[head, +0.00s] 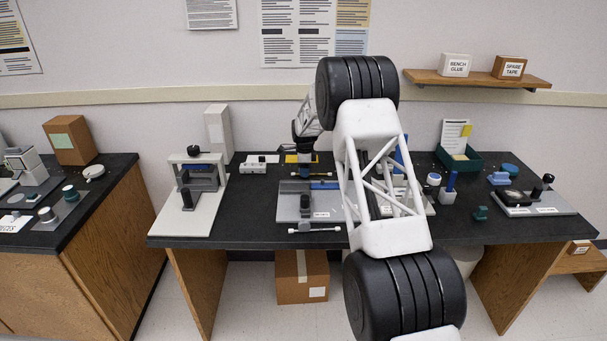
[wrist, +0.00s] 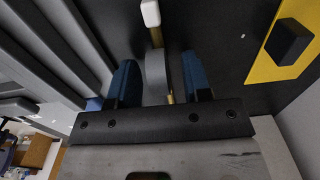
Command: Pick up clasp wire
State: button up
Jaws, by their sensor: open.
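A thin brass-coloured wire with a white end block (wrist: 150,13), which looks like the clasp wire, lies below my gripper in the wrist view. A grey rounded piece (wrist: 156,72) sits around its middle, between the two blue fingers. My gripper (wrist: 159,68) is open, with a finger on each side and gaps visible. In the head view my gripper (head: 304,174) points down over the back middle of the dark bench, and the wire's white tip (head: 326,175) shows just right of it. Whether the fingers touch the wire cannot be told.
A yellow pad with a dark block (wrist: 289,42) lies close by. A grey fixture plate (head: 290,209) stands in front of my gripper, and a white-ended rod (head: 315,229) lies at the bench's front. A white press (head: 196,190) stands left. My arm hides part of the bench.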

dwell(0.3)
grip_shut()
jog(key=shift+r, duration=0.1)
jog(key=shift+r, duration=4.95)
jog(key=s+a, duration=0.2)
jog(key=s, duration=1.1)
jog(key=shift+a, duration=0.1)
